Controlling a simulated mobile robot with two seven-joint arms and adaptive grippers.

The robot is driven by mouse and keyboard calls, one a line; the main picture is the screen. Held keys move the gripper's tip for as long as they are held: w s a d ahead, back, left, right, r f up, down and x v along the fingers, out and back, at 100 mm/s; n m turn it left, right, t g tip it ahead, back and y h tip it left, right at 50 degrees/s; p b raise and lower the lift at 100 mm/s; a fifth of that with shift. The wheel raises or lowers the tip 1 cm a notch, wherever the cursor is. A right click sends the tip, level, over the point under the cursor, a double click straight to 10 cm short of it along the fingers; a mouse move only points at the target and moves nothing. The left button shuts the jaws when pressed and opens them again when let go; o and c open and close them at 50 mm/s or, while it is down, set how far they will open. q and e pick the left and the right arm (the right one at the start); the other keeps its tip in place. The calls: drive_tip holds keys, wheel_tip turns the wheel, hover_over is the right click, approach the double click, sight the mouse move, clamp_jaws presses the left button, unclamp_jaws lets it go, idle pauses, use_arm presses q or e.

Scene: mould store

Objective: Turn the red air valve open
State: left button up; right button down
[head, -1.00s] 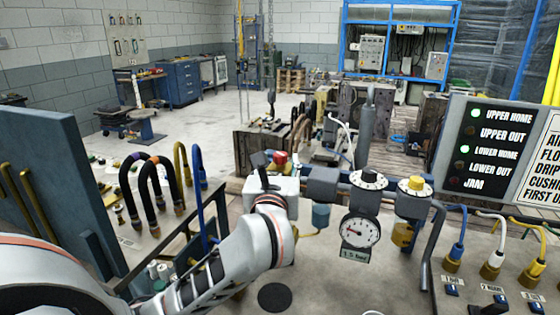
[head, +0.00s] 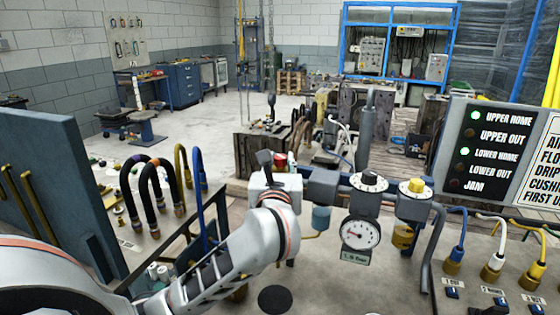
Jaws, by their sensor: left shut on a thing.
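My right gripper is not in view.
A dial knob (head: 369,181) and a yellow knob (head: 417,185) sit on the pipe units to the right. A status panel (head: 487,150) shows green lamps at UPPER HOME and LOWER HOME. Black looped hoses (head: 150,195) and a blue hose (head: 199,190) stand left of my arm.

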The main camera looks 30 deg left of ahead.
use_arm(q)
drive_tip(key=shift+d+r+n+g+y+p, duration=0.1)
drive_tip(key=shift+d+n+g+y+p, duration=0.05)
drive_tip(key=shift+n+g+y+p, duration=0.75)
drive_tip(key=shift+w+d+n+g+y, duration=0.15)
drive_tip(key=shift+n+g+y, duration=0.3)
drive_tip(key=shift+y, duration=0.45)
drive_tip(key=shift+w+n+g+y, duration=0.1)
drive_tip(key=shift+n+g+y, duration=0.85)
drive_tip(key=shift+g, duration=0.1)
drive_tip(key=shift+n+g+y, duration=0.35)
drive_tip(key=shift+n+g, duration=0.15)
drive_tip(key=shift+g, duration=0.1)
drive_tip(key=o, duration=1.1)
